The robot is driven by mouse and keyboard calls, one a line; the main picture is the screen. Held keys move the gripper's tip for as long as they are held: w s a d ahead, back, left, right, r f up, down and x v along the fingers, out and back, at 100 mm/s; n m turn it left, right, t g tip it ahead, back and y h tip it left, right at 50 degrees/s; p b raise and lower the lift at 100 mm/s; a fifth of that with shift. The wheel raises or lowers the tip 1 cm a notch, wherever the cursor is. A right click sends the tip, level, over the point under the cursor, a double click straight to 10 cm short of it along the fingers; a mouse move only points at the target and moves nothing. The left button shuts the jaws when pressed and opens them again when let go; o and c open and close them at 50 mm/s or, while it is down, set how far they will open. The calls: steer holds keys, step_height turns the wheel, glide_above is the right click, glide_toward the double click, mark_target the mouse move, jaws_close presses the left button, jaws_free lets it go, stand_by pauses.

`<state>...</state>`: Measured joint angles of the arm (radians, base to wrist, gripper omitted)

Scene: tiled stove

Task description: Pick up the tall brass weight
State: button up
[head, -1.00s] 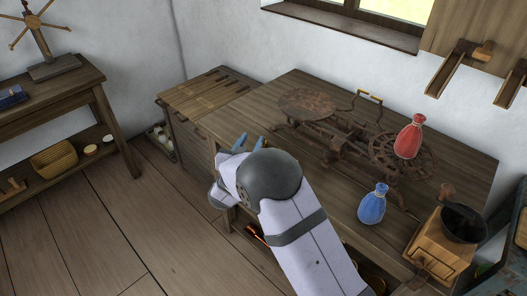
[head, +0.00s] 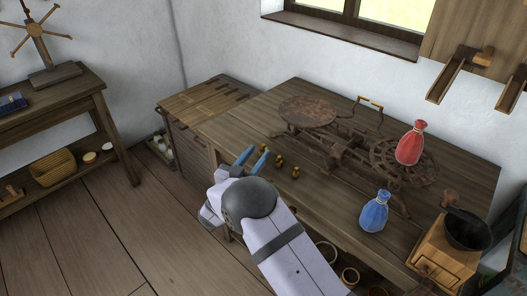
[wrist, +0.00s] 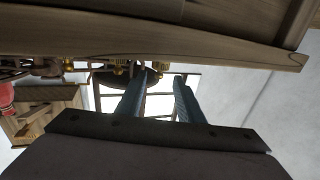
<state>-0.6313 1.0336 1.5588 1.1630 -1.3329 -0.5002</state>
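Several small brass weights stand on the wooden table (head: 330,215). I cannot tell which is the tall one. My gripper (head: 257,151), with two blue fingers, is open and empty, to the left of the weights. The wrist view looks upside down, with the tabletop along the top. There, brass weights (wrist: 120,68) show beyond the open fingers, and my gripper (wrist: 159,75) has nothing between its fingers.
A rusty balance scale (head: 350,150) stands behind the weights. The wall and window (head: 345,25) are behind.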

mark_target(262, 147)
steer(key=shift+r+p+x, duration=0.2)
steer(key=shift+p+x, duration=0.35)
steer(key=shift+x, duration=1.95)
steer(key=shift+c, duration=0.7)
jaws_close()
